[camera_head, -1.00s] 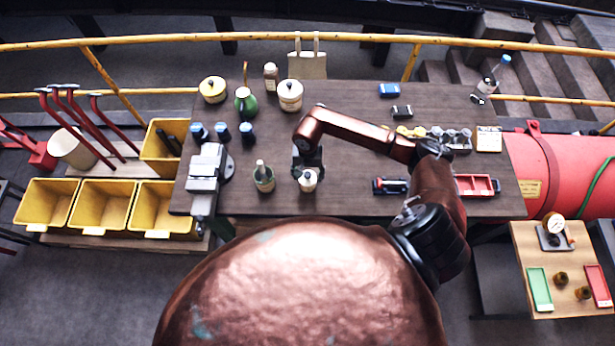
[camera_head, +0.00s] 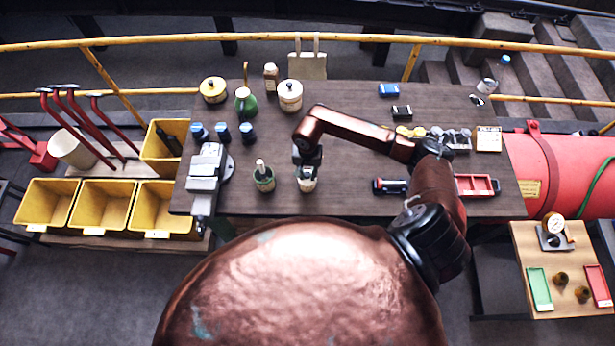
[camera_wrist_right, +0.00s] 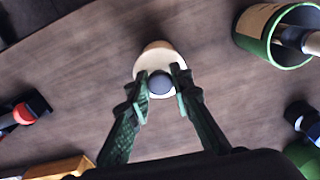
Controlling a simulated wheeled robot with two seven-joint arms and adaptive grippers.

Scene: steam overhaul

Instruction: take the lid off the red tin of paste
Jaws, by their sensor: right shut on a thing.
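A small tin (camera_head: 307,186) with a pale side stands near the table's front edge; my right gripper partly covers it, and I see no clear red on it. In the right wrist view its pale cream lid (camera_wrist_right: 158,61) has a round dark grey knob (camera_wrist_right: 160,82). My right gripper (camera_head: 308,170) is directly over the tin and points down. In the wrist view its two fingertips (camera_wrist_right: 161,80) are shut on the knob from both sides. I cannot tell whether the lid is still seated on the tin. My left gripper is not in view.
A green-banded jar with a brush (camera_head: 263,180) stands close left of the tin. A vise (camera_head: 207,168) and blue-capped bottles (camera_head: 222,131) are farther left. A black-and-red tool (camera_head: 390,187) and a red tray (camera_head: 475,194) lie right. The table's middle is mostly clear.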

